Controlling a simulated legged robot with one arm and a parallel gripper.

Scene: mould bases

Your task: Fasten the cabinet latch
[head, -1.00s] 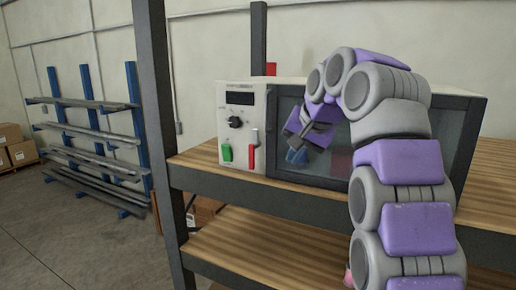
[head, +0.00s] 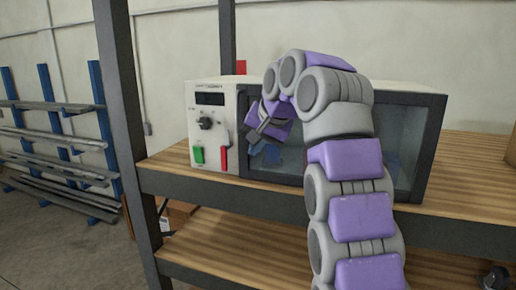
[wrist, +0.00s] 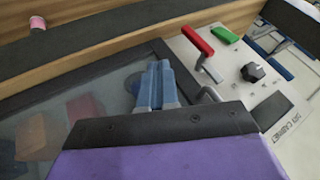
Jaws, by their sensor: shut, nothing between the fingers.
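The cabinet is a white box with a dark-framed glass door (head: 405,150), which looks closed. Its white front panel (head: 214,167) is left of the door. A red-handled metal lever (head: 224,158), seemingly the latch, hangs at the panel's edge beside the door frame. It also shows in the wrist view (wrist: 198,41). My gripper (head: 258,135) is shut and empty, in front of the door's left part, just right of the lever and apart from it. The wrist view shows the blue-grey fingers (wrist: 155,85) together over the glass. My arm hides much of the door.
The panel also bears a green handle (head: 198,155), a black knob (head: 205,124) and a dark display (head: 210,99). The cabinet stands on a wooden shelf (head: 465,180). A dark rack post (head: 122,130) rises at left.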

